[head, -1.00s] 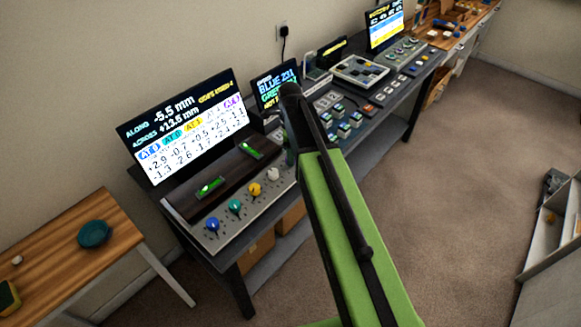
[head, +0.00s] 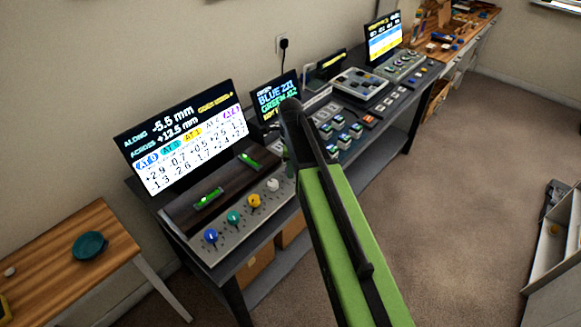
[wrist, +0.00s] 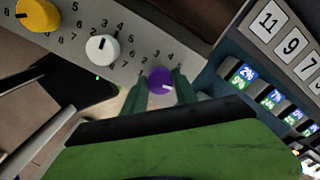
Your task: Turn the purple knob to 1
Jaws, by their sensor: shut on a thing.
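The purple knob (wrist: 159,80) sits on the grey panel (wrist: 128,72) in the wrist view. A pale mark on it points to the right in that view; I cannot tell which number it points at. The printed 2, 3 and 4 show beside it, and the 1 is not readable. My gripper (wrist: 161,84) has its two green fingers on either side of the knob and is shut on it. In the head view the knob is hidden behind my arm.
A white knob (wrist: 102,49) and a yellow knob (wrist: 37,15) stand beside it on the panel. Blue (head: 211,236) and teal (head: 234,217) knobs are further left. Button blocks (wrist: 271,97) lie on the other side. A screen (head: 185,135) stands behind the panel.

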